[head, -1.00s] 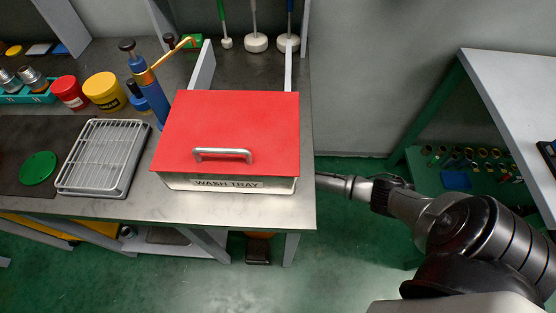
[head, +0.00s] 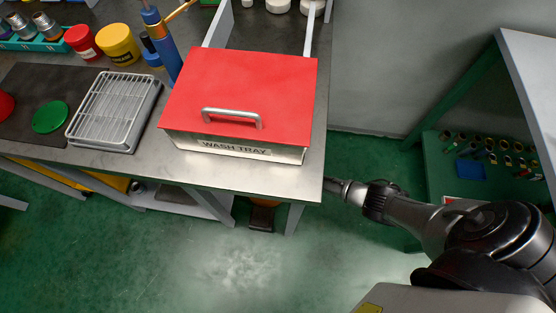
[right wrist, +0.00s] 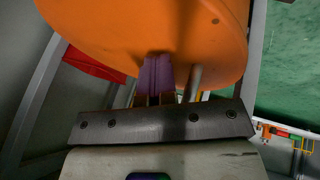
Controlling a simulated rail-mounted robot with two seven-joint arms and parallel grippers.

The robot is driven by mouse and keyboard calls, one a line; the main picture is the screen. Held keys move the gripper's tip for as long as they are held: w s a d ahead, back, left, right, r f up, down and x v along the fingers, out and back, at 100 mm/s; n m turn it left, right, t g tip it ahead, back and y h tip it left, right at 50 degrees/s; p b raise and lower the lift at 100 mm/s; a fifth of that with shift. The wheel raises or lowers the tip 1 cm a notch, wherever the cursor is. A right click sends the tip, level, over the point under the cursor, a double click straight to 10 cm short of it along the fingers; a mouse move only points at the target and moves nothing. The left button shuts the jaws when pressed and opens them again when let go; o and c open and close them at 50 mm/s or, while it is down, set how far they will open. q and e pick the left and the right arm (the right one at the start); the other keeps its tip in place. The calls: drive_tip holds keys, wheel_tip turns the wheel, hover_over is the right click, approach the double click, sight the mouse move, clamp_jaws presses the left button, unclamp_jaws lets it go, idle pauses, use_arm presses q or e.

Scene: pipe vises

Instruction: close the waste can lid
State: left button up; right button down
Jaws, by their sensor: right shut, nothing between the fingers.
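A large orange round panel (right wrist: 150,30), which looks like the waste can lid, fills the top of the right wrist view. My right gripper (right wrist: 155,68) is shut and empty, its purple fingertips close under the orange panel; I cannot tell whether they touch it. In the head view the right gripper (head: 332,185) is at the bench's right edge, its tips partly hidden there. A small orange patch (head: 265,200) shows under the bench above a dark part; most of the can is hidden by the bench. My left gripper is out of view.
The bench (head: 290,182) carries a red-lidded wash tray (head: 240,95), a wire rack (head: 110,105), a green disc (head: 50,117) and several cans. A grey rod (right wrist: 193,82) stands beside my fingers. Green floor is open in front, and a second table (head: 525,80) stands right.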

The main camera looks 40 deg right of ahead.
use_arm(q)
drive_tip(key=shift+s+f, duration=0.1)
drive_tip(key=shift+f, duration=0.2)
use_arm(e)
drive_tip(key=shift+s+d+f, duration=0.2)
drive_tip(key=shift+s+f, duration=0.4)
drive_tip(key=shift+f, duration=0.25)
drive_tip(key=shift+s, duration=0.1)
drive_tip(key=shift+r, duration=0.4)
drive_tip(key=r, duration=0.1)
drive_tip(key=p, duration=0.1)
drive_tip(key=r+p, duration=0.1)
drive_tip(key=shift+a+r, duration=0.25)
drive_tip(key=shift+r, duration=0.1)
drive_tip(key=p+v, duration=0.3)
drive_tip(key=v, duration=0.2)
drive_tip(key=shift+s+d+r+p, duration=0.1)
drive_tip(key=shift+s+r+p, duration=0.1)
drive_tip(key=shift+s+p, duration=0.2)
use_arm(q)
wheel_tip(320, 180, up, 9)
drive_tip(key=p, duration=0.2)
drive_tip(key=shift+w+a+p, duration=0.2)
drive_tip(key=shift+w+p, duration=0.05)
drive_tip(key=shift+p, duration=0.1)
use_arm(e)
drive_tip(key=v, duration=0.5)
drive_tip(key=shift+w+r, duration=0.1)
drive_tip(key=shift+r, duration=0.4)
